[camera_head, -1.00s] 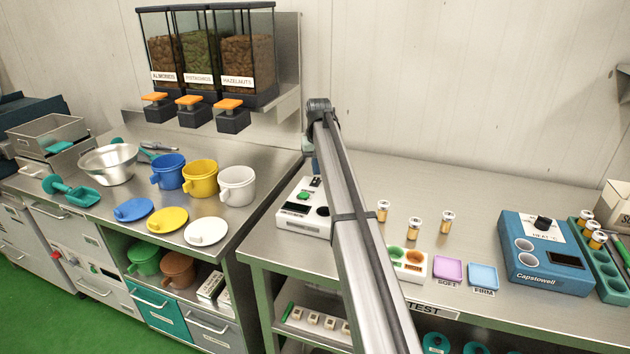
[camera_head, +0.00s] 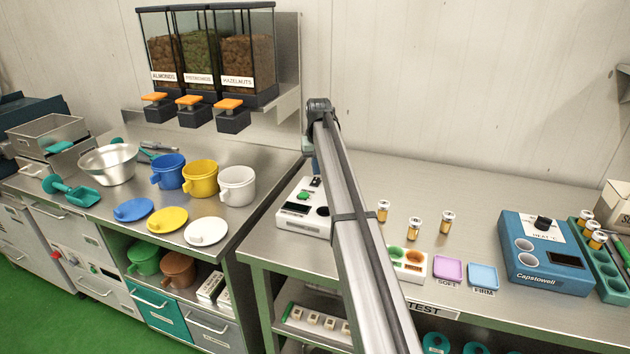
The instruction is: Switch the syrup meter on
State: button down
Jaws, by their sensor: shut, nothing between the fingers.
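The syrup meter appears to be the white device (camera_head: 292,221) at the left end of the right-hand bench. It has a green button, a dark display and a dark round opening near its right side. I cannot read anything on the display. My gripper (camera_head: 316,177) is at the back of this device, mostly hidden behind my own arm link. The little that shows of it is narrow, shut and empty. I cannot tell whether its tips touch the device. A small black part at the device's back edge is partly covered there.
Several capped vials (camera_head: 414,229) stand right of my arm. Beyond are a purple tile (camera_head: 449,270), a blue tile (camera_head: 483,276) and a blue Capstowell heater (camera_head: 545,268). Nut dispensers (camera_head: 207,55) hang above the left bench, which holds jugs and lids.

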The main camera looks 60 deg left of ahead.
aim_at(316, 179)
jog(key=shift+f, duration=0.9)
dwell(1.2)
jog(key=shift+r, duration=3.55)
